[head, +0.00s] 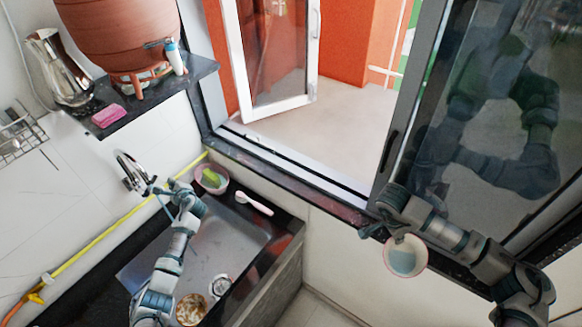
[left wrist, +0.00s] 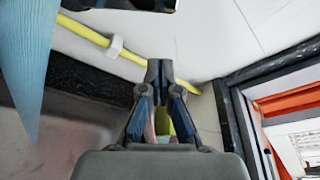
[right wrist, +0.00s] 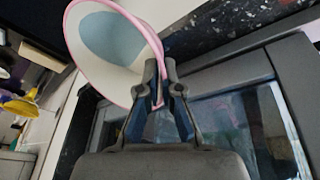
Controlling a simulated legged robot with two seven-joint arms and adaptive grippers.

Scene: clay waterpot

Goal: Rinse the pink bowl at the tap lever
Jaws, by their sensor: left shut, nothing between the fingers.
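The pink-rimmed bowl (head: 404,262) hangs tilted from my right gripper (head: 388,228), beside the window frame. In the right wrist view, the fingers (right wrist: 162,80) are shut on the rim of the bowl (right wrist: 85,45), with a blue-grey patch inside. My left gripper (head: 160,191) is shut and empty, just right of the chrome tap (head: 130,168) over the sink. Whether it touches the tap lever is unclear. Its closed fingers also show in the left wrist view (left wrist: 159,75), beside a pale blue streaked shape (left wrist: 28,60) that may be water.
A second bowl (head: 202,187) with green contents sits at the sink's back corner, near a white-handled brush (head: 253,203). A clay waterpot (head: 125,30) and pink sponge (head: 109,116) stand on the shelf.

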